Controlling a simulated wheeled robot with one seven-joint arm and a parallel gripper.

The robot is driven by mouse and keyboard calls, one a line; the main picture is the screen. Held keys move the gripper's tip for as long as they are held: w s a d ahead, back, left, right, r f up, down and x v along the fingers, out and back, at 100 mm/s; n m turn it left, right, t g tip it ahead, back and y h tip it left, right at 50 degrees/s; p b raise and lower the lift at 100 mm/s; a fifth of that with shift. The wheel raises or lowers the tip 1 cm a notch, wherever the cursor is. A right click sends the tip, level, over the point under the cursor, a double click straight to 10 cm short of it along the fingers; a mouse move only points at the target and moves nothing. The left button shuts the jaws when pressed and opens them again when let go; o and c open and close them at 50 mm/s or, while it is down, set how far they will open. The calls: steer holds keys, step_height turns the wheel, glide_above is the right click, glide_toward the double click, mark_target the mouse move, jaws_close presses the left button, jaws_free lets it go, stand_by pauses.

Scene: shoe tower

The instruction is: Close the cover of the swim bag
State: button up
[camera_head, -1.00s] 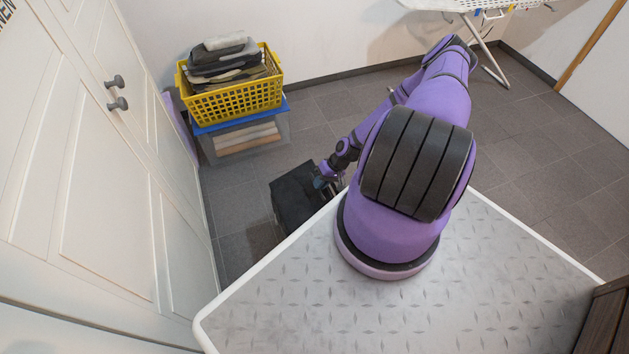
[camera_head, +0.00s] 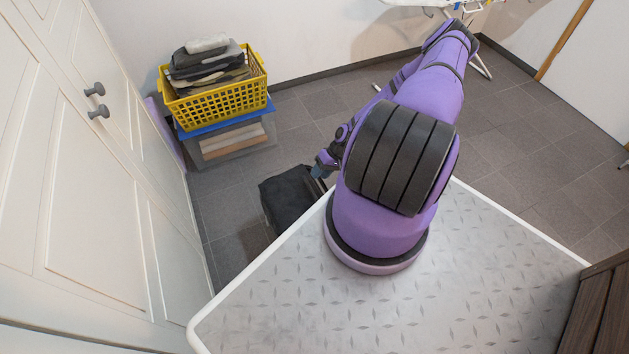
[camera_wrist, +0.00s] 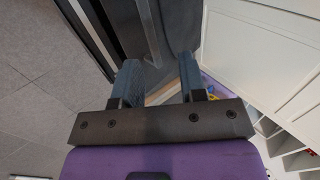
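The swim bag (camera_head: 288,200) is a black, boxy bag on the floor, left of my base and partly hidden behind the platform edge. Its top looks dark and flat, and I cannot tell how far the cover is open. My gripper (camera_head: 318,171) is at the bag's upper right edge, partly hidden by my arm. In the wrist view, my gripper (camera_wrist: 158,78) has its two blue-grey fingers apart. Dark bag material (camera_wrist: 180,25) with a grey strip lies beyond the fingertips; contact is unclear.
A yellow basket (camera_head: 215,101) of folded things stands on a clear bin with a blue lid (camera_head: 225,126) behind the bag. White cabinet doors (camera_head: 85,190) are on the left. An ironing board stands at the back. The floor (camera_head: 520,150) at right is clear.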

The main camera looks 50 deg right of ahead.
mark_target(312, 181)
steer(key=v, duration=0.4)
steer(key=shift+d+r, duration=0.15)
steer(key=shift+r, duration=0.15)
jaws_close()
steer(key=w+a+f+n, duration=0.1)
steer(key=a+n, duration=0.1)
steer(key=n, duration=0.4)
steer(key=w+a+f+n, duration=0.1)
steer(key=a+f+n, duration=0.1)
steer(key=n, duration=0.4)
steer(key=w+a+f+n, duration=0.1)
steer(key=a+f+n, duration=0.1)
steer(key=n, duration=0.4)
steer(key=shift+w+f, duration=0.15)
steer(key=shift+f, duration=0.1)
steer(key=shift+d+f, duration=0.2)
steer(key=shift+f, duration=0.35)
steer(key=shift+d+f, duration=0.15)
steer(key=shift+f, duration=0.45)
steer(key=shift+d+f, duration=0.1)
steer(key=shift+f, duration=0.55)
